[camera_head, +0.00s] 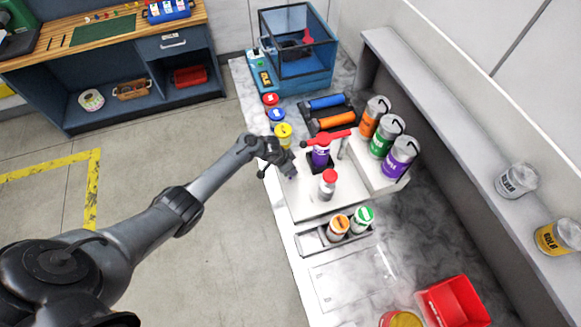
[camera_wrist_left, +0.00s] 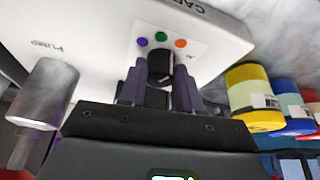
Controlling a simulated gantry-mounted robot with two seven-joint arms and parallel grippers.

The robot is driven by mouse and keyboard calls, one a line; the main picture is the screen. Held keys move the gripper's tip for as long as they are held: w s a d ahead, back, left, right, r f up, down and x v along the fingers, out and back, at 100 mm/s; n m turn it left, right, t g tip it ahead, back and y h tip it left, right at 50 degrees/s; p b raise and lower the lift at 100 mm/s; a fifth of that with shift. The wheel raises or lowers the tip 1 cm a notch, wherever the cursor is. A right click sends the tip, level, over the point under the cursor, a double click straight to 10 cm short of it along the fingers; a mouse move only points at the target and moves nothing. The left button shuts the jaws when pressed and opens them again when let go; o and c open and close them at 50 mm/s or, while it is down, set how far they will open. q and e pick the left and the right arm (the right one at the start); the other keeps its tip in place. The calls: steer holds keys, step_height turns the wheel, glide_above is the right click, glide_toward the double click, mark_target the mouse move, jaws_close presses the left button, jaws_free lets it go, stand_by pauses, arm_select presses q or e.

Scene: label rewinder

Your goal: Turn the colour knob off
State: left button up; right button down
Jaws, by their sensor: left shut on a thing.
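The colour knob (camera_wrist_left: 160,66) is black and sits on the front face of the white machine (camera_wrist_left: 105,30), below purple (camera_wrist_left: 142,42), green (camera_wrist_left: 161,37) and orange (camera_wrist_left: 180,43) dots. My left gripper (camera_wrist_left: 160,92) is shut on the knob, one dark finger on each side of it. The knob's pointer setting is not clear. In the head view my left gripper (camera_head: 286,166) is at the left edge of the white machine (camera_head: 305,200), and the knob is hidden there. My right gripper is not in view.
A purple container (camera_head: 320,156) under a red lever (camera_head: 328,138) and a red-capped jar (camera_head: 328,184) stand on the machine. Orange, green and purple cans (camera_head: 400,157) stand behind. Yellow, blue and red pots (camera_head: 283,132) are close beyond my gripper. Floor to the left is clear.

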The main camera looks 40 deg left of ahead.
arm_select(q)
steer(key=m+b, duration=0.1)
steer(key=m, duration=0.1)
steer(key=m+h+b, duration=0.1)
steer(key=shift+w+a+f+m+g, duration=0.1)
steer(key=shift+a+f+m+g, duration=0.05)
steer(key=shift+m+g, duration=0.2)
steer(key=m+g+h+b, duration=0.1)
steer(key=m+b, duration=0.2)
steer(key=shift+b, duration=0.35)
steer(key=shift+m+b, duration=0.3)
steer(key=shift+m, duration=0.05)
steer(key=o, duration=1)
steer(key=shift+o, duration=0.2)
steer(key=shift+r, duration=0.2)
